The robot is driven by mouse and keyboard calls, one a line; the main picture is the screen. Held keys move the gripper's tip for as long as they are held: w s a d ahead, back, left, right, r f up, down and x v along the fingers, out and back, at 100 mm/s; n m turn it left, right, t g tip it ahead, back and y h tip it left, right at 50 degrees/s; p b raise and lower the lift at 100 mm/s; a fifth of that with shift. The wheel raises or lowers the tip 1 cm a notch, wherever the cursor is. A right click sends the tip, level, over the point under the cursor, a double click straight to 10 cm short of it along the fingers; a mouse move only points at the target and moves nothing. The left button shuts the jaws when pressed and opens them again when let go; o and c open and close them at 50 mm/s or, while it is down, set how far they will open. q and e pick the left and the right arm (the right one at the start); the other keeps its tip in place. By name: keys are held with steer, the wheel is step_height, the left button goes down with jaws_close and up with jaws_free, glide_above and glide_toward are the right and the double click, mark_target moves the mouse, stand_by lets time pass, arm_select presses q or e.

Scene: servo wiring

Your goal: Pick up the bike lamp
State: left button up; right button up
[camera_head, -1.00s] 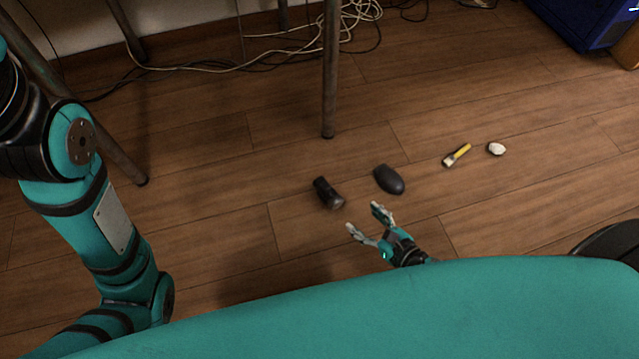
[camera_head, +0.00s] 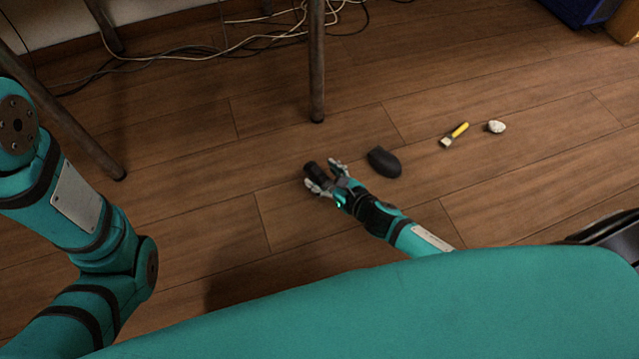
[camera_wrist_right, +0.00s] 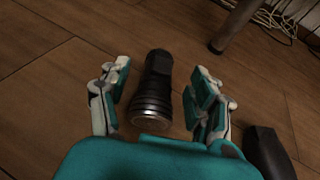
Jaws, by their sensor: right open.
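The bike lamp (camera_head: 315,172), a small black cylinder, lies on the wooden floor. It also shows in the right wrist view (camera_wrist_right: 154,88), on its side with its wider ribbed end toward me. My right gripper (camera_head: 324,178) is open around the lamp, one finger on each side. In the right wrist view my right gripper (camera_wrist_right: 158,90) shows gaps between both fingers and the lamp. The near end of the lamp is partly hidden by the gripper in the head view. My left arm shows at the left, but its gripper is out of view.
A yellow-handled brush (camera_head: 455,134) and a white lump (camera_head: 496,127) lie further right. A metal table leg (camera_head: 317,70) stands behind the lamp, with cables beyond.

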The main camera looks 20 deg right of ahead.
steer(key=shift+b+x, duration=0.3)
steer(key=shift+x, duration=0.7)
jaws_close()
